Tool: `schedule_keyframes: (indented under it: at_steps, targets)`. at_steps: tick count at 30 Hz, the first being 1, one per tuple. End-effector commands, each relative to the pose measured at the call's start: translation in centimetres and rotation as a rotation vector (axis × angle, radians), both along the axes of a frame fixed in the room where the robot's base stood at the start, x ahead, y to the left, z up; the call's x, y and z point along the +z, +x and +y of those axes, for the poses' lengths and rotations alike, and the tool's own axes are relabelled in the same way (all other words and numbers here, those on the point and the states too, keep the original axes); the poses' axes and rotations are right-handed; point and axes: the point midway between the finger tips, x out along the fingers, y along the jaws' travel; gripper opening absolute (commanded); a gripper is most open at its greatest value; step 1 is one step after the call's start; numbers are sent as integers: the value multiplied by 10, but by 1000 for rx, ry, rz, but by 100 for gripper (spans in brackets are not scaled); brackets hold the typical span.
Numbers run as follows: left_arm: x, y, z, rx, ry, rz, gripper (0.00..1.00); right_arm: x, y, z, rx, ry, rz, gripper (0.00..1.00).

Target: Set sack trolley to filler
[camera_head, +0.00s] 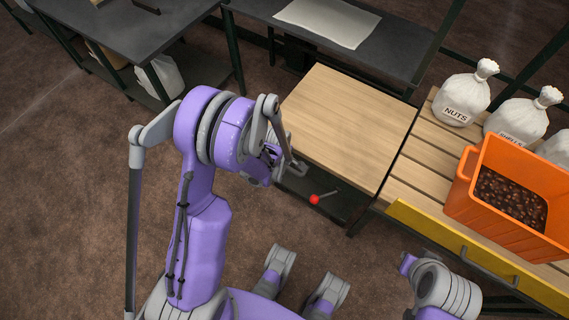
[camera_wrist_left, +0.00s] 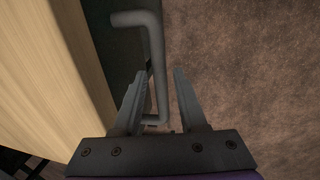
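A low unit with a pale wooden top (camera_head: 345,125), which looks like the trolley, stands against the slatted bench. Its wooden side also shows in the left wrist view (camera_wrist_left: 45,80). A grey bent bar (camera_wrist_left: 155,60) runs beside the wood. My left gripper (camera_head: 292,168) is at the near left edge of the wooden top. In the left wrist view my left gripper (camera_wrist_left: 157,95) is open, with the lower part of the bar between its fingers, closer to the left one. I cannot tell whether they touch. My right gripper is not visible; only part of that arm shows. I cannot identify the filler for certain.
An orange bin (camera_head: 483,212) of brown nuts and several tied white sacks (camera_head: 461,95) stand on the slatted bench (camera_head: 412,172). A yellow board (camera_head: 470,255) edges it. A red-knobbed lever (camera_head: 315,200) sticks out below the wooden top. Dark tables (camera_head: 125,40) stand behind. Floor at left is clear.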

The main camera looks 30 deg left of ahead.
Motion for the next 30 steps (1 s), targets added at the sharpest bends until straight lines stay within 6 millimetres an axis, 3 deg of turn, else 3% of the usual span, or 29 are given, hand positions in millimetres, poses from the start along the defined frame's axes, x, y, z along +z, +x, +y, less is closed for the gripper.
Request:
schedule_keyframes:
  at_steps: [1,6,30]
  targets:
    - [0,0,0,0,0,0,30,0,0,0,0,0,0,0]
    - [0,0,0,0,0,0,0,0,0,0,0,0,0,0]
    - [0,0,0,0,0,0,0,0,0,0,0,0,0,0]
